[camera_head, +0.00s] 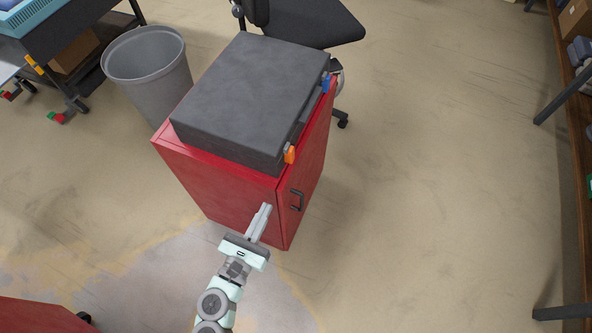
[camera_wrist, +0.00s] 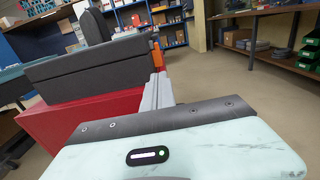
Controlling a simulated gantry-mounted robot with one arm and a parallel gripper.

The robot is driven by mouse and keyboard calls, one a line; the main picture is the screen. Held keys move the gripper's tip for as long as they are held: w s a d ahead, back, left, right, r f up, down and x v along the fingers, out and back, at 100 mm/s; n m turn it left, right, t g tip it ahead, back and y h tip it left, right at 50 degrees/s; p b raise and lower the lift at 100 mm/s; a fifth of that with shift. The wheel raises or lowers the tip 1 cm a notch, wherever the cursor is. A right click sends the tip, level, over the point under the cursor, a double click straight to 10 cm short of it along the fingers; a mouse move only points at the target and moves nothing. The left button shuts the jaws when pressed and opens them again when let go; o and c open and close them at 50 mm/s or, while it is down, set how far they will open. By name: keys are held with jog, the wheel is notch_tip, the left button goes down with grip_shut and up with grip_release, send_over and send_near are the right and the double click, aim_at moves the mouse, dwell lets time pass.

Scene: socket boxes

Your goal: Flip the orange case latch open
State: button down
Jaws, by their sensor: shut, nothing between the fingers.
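A dark grey case (camera_head: 252,92) lies closed on top of a red cabinet. Its orange latch (camera_head: 290,154) is on the case's right side, at the near corner. A blue latch (camera_head: 326,83) is on the same side, farther back. My gripper (camera_head: 265,208) is shut and empty, in front of the cabinet's near face and below the orange latch in the picture, apart from it. In the wrist view the case (camera_wrist: 85,67) is on the left, and the orange latch (camera_wrist: 157,56) shows just above the fingertips (camera_wrist: 158,78). The lower part of the latch is partly hidden by the fingers there.
The red cabinet (camera_head: 215,187) has a dark handle (camera_head: 297,200) on its right-hand door. A grey bin (camera_head: 150,70) stands to the left and a black chair (camera_head: 310,22) behind. The floor to the right is clear up to the shelving at the right edge.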

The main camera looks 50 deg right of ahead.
aim_at(290, 160)
jog(key=shift+f, duration=0.1)
jog(key=b+x, duration=0.1)
jog(key=x, duration=1.3)
jog(key=shift+w, duration=0.1)
jog(key=shift+f+b, duration=0.1)
jog(key=shift+b, duration=0.25)
